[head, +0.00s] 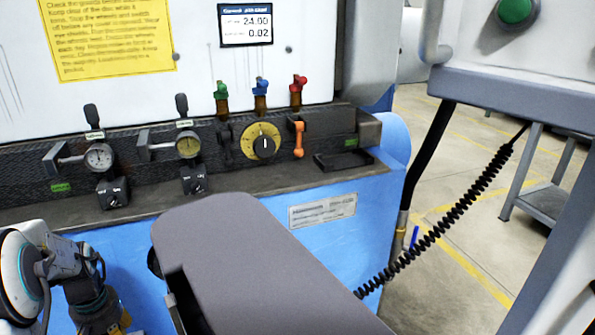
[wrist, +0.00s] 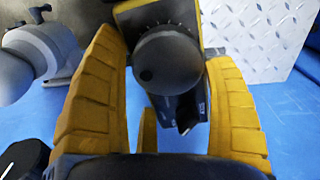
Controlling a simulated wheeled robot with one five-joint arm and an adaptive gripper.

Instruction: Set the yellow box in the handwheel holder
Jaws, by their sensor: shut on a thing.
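My gripper (wrist: 168,110) shows yellow padded fingers in the wrist view, closed around a dark-faced box with yellowish edges (wrist: 127,10) and a round black knob (wrist: 168,60). I take this to be the yellow box; its lower part is partly hidden between the fingers. In the head view only a bit of my gripper (head: 120,326) shows at the bottom left edge, and the box cannot be made out there. I cannot tell for sure which part is the handwheel holder.
The blue machine (head: 330,240) carries a dark ledge with gauges (head: 98,157), a yellow dial (head: 262,142), coloured valves and an empty black tray (head: 345,160). A coiled cable (head: 440,225) hangs at right. In the wrist view, a grey rounded part (wrist: 40,50) and tread plate (wrist: 262,38) flank the gripper.

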